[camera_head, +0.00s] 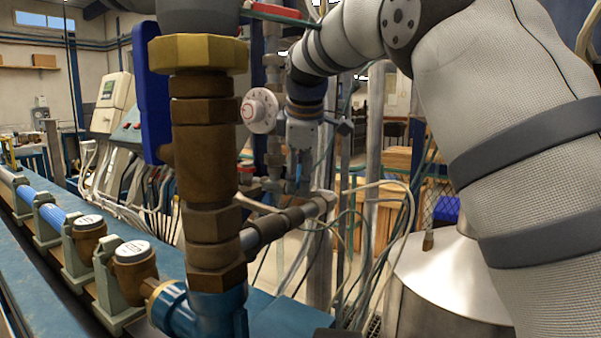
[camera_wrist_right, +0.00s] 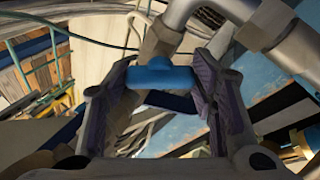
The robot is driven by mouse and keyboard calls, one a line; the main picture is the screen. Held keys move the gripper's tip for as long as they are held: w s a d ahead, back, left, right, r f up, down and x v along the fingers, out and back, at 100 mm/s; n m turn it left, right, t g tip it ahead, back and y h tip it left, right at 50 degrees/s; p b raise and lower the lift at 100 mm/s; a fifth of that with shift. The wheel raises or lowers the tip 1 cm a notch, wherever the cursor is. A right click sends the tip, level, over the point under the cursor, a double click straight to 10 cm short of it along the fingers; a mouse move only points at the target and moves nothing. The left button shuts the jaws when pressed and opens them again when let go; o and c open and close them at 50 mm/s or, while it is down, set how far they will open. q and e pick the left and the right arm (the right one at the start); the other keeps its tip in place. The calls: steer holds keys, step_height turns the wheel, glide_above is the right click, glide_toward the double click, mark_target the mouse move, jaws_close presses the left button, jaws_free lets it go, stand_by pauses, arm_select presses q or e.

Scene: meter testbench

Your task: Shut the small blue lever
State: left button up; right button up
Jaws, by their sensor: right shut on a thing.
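The small blue lever (camera_wrist_right: 160,75) shows in the right wrist view as a short blue bar across the space between my right gripper's (camera_wrist_right: 162,92) two dark ridged fingers. The gripper is shut on it. It sits at a metal pipe fitting. In the head view my right gripper (camera_head: 300,172) is low beside the vertical pipe, behind the big brass pipe stack. The lever is hard to make out there, being small and partly covered by the fingers. My left gripper is not in view.
A brass pipe stack (camera_head: 205,130) with a large upright blue handle (camera_head: 152,90) stands in front. A white dial (camera_head: 259,110) and a red handle (camera_head: 275,12) are near my right arm. Loose cables (camera_head: 375,240) hang close by. Meters (camera_head: 134,258) line the blue bench at left.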

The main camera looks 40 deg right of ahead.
steer(key=shift+m+t+h, duration=0.4)
steer(key=shift+m+h, duration=0.2)
steer(key=shift+m, duration=1.6)
steer(key=o, duration=1.2)
steer(key=shift+c, duration=0.2)
steer(key=v, duration=1.2)
steer(key=shift+a+f, duration=0.1)
